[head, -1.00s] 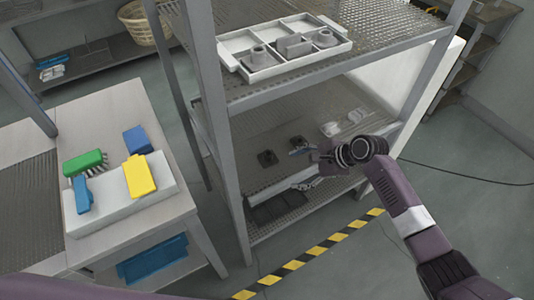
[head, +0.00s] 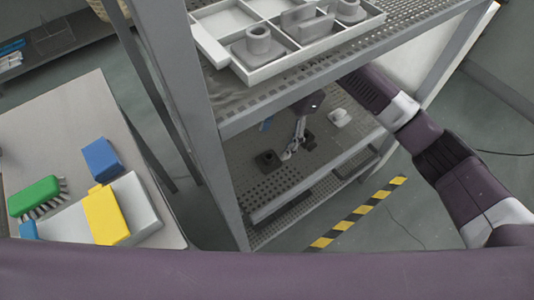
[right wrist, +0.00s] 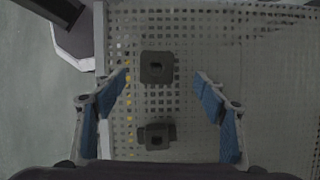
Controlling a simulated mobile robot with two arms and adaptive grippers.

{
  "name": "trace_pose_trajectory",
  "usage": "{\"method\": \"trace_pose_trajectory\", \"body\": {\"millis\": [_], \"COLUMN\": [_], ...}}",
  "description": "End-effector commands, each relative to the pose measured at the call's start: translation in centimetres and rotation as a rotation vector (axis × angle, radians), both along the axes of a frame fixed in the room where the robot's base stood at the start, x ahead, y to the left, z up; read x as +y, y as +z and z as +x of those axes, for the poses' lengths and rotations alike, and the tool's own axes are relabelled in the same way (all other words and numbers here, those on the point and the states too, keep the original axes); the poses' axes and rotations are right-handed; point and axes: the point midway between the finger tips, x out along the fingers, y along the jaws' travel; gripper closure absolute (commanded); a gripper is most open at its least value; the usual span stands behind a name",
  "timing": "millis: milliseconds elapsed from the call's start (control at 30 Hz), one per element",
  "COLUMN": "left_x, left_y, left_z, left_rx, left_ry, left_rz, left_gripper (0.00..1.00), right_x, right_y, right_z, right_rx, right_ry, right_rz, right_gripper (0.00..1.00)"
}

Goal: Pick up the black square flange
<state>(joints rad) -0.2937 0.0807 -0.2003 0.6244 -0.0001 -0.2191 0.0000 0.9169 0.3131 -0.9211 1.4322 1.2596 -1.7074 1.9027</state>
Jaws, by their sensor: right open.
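Two dark flange-like parts lie on the perforated middle shelf. In the head view one black square flange (head: 268,160) lies left of my right gripper (head: 292,151), and another dark part (head: 308,141) lies just right of it, partly hidden. The other dark part (right wrist: 155,136) lies nearer the wrist and has a wider outline. My right gripper (right wrist: 162,76) is open and empty, its blue-padded fingers on either side. My left gripper is out of view.
A white divided tray (head: 235,62) with grey parts stands on the shelf above. Rack posts (head: 213,130) stand close by. A side table (head: 80,125) holds a green brush, a blue block and a yellow bottle.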

Motion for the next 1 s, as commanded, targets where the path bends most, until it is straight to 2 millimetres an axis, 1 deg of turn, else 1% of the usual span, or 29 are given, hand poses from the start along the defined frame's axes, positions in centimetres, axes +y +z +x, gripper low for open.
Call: {"method": "trace_pose_trajectory", "body": {"millis": [33,100,200,400,500,600,767,800,1000], "left_x": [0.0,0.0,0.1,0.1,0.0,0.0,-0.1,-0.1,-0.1], "left_y": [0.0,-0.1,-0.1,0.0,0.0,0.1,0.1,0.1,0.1], "left_z": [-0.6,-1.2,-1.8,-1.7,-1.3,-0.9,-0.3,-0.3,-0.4], "left_rx": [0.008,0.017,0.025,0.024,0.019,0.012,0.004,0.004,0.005], "left_ry": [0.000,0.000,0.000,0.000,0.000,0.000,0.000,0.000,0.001], "left_rz": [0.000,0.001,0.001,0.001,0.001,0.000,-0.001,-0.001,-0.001], "left_gripper": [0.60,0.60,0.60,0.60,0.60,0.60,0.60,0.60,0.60], "right_x": [0.2,0.5,0.7,1.5,1.8,2.0,2.0,2.0,2.0], "right_y": [-0.7,-1.4,-2.4,-5.2,-6.2,-6.5,-6.5,-6.5,-6.5], "right_z": [-0.3,-0.4,-0.7,-1.6,-1.7,-1.8,-1.8,-1.8,-1.8], "right_rx": [0.003,0.004,0.003,0.002,0.001,0.000,0.000,-0.001,-0.001], "right_ry": [0.002,0.000,0.000,-0.001,0.000,0.000,0.000,-0.001,-0.001], "right_rz": [-0.002,0.000,0.001,0.001,0.001,0.001,0.001,0.002,0.002], "right_gripper": [0.35,0.35,0.35,0.35,0.35,0.35,0.35,0.36,0.58]}}
